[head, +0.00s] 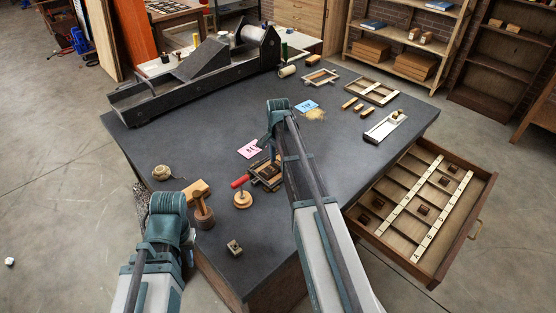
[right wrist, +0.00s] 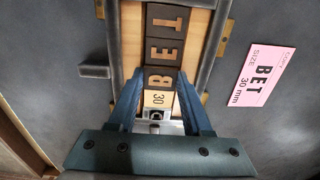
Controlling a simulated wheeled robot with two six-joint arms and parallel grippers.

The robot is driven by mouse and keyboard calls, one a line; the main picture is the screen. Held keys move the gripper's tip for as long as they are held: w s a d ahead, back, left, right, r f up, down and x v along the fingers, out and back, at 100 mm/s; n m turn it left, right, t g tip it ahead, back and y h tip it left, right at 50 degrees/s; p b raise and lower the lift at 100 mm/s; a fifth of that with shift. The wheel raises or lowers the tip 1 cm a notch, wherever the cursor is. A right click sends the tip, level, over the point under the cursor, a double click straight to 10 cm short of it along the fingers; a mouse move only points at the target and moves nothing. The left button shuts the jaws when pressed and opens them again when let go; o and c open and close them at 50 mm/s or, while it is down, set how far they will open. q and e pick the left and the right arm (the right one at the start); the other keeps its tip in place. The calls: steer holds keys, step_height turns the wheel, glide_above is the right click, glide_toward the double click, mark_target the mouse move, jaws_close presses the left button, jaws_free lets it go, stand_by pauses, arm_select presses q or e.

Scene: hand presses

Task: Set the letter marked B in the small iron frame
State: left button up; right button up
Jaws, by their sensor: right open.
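The small iron frame (head: 257,180) lies on the dark table, partly behind my right arm in the head view. In the right wrist view the dark letter blocks T (right wrist: 165,19), E (right wrist: 162,48) and B (right wrist: 160,77) lie in one row between the frame's bars (right wrist: 208,75). B is at the near end, with a pale face marked 30 below it. My right gripper (right wrist: 160,90) is open, its blue fingers on either side of B; I cannot tell whether they touch it. My left gripper (head: 167,205) hangs over the table's front left; its fingers are hidden.
A pink BET 30 mm card (head: 249,149) lies beside the frame. A red-handled tool (head: 240,182), a round wooden-knobbed tool (head: 243,199) and a mallet (head: 203,212) are close by. An open drawer (head: 470,222) with letter blocks juts out right. A press (head: 205,75) stands behind.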

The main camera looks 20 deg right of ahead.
mark_target(278, 163)
step_height(278, 163, up, 12)
steer(key=p, duration=1.2)
steer(key=s+a+n+h, duration=0.1)
steer(key=s+a+n, duration=1.7)
steer(key=s+a, duration=0.5)
steer(key=a, duration=0.3)
steer(key=shift+s, duration=0.25)
steer(key=shift+f, duration=0.1)
step_height(278, 163, down, 6)
steer(key=b, duration=0.6)
steer(key=shift+r, duration=0.3)
